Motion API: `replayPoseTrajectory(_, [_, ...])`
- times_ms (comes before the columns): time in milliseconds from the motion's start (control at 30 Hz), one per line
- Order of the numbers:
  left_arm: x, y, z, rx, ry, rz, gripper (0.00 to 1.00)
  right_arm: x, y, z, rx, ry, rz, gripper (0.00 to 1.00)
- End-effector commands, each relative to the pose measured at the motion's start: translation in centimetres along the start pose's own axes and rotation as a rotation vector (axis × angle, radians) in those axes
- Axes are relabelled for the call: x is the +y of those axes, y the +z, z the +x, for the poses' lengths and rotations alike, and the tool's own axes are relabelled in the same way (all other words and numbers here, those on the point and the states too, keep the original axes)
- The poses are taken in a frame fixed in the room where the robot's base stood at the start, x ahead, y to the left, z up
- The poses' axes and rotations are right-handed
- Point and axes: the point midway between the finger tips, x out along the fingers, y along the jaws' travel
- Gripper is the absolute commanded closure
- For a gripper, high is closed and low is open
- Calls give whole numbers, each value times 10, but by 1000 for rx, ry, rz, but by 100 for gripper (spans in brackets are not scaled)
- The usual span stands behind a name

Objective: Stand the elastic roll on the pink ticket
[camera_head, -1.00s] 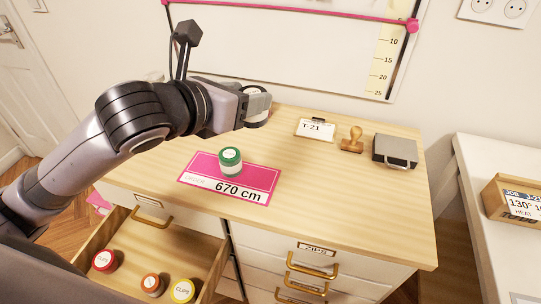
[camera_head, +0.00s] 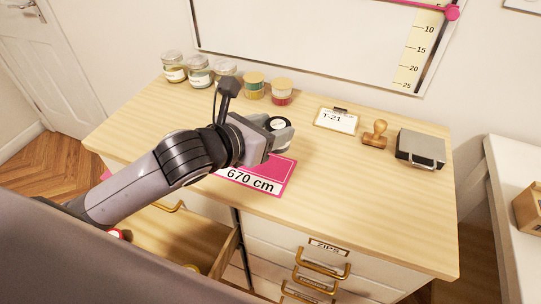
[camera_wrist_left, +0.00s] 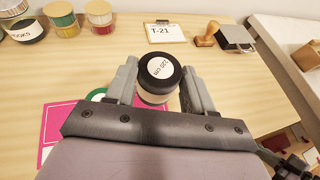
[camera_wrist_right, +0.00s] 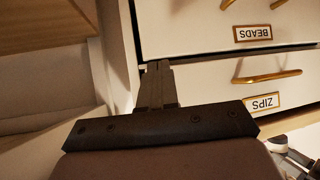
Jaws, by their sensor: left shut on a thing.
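The elastic roll (camera_head: 279,124), black-rimmed with a white round top label, is held upright between the fingers of my left gripper (camera_head: 277,130). In the left wrist view the roll (camera_wrist_left: 160,73) has a label that seems to read 220 cm. The pink ticket (camera_head: 283,171), marked 670 cm, lies on the dresser top in front of the gripper, partly covered by it. A green-topped round piece (camera_wrist_left: 97,94) shows beside the left finger in the left wrist view, over the ticket, mostly hidden. My right gripper (camera_wrist_right: 157,85) is low by the drawer fronts, its fingers together and empty.
Jars (camera_head: 200,70) and stacked round tins (camera_head: 281,91) stand along the back left. A T-21 clipboard (camera_head: 337,120), a wooden stamp (camera_head: 375,136) and a grey case (camera_head: 421,149) stand at right. An open drawer (camera_head: 190,235) juts out at front left.

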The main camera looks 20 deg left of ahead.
Motion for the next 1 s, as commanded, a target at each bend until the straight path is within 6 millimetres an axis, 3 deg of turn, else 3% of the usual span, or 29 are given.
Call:
replayPoseTrajectory(100, [0, -21, 8, 3, 0, -3, 77, 0, 4, 3, 0, 0, 0, 100])
replayPoseTrajectory(267, [0, -31, 13, 0, 0, 0, 77, 0, 5, 4, 0, 0, 0, 100])
replayPoseTrajectory(500, [-1, -61, 25, 2, -1, -3, 77, 0, 9, 7, 0, 0, 0, 100])
replayPoseTrajectory(933, [0, -66, 28, -1, 0, 2, 77, 0, 9, 8, 2, 1, 0, 100])
replayPoseTrajectory(967, [0, -67, 28, -1, 0, 2, 44, 0, 9, 8, 2, 1, 0, 100])
replayPoseTrajectory(1000, [0, -66, 28, -1, 0, 1, 37, 0, 9, 8, 2, 1, 0, 100])
